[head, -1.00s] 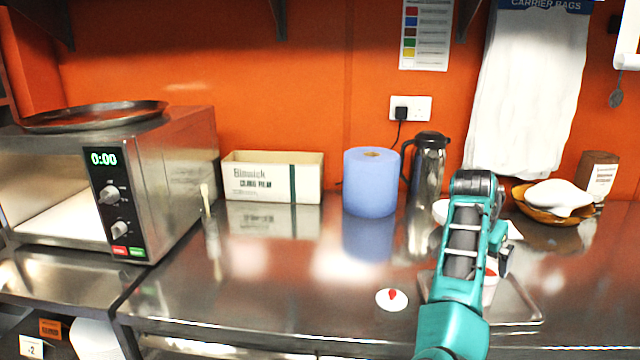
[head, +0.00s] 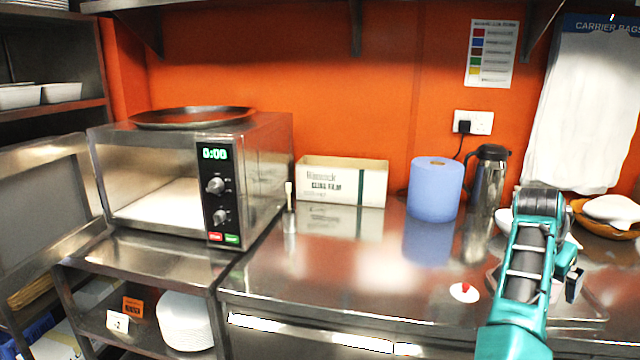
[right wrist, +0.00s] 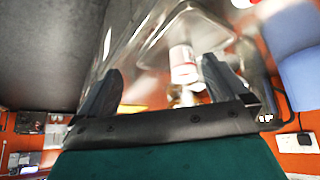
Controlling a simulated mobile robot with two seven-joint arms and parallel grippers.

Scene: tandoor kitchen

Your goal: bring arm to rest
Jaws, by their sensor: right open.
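My right arm (head: 528,270), teal with dark joints, comes in from the lower right in the head view and reaches up over the steel counter. Its fingertips cannot be made out there. In the right wrist view my right gripper (right wrist: 165,85) shows two dark fingers spread apart. Nothing is seen clamped between them. A shiny, see-through-looking surface and a small white and red container (right wrist: 183,65) lie beyond the fingers; how far off they are I cannot tell. My left gripper is in neither view.
A steel flask (head: 487,178) and a blue paper roll (head: 434,190) stand behind my right arm. A white lid-like disc with a red knob (head: 464,292) lies left of it. The microwave (head: 265,185) stands at left, a cling film box (head: 342,182) beside it. The middle counter is clear.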

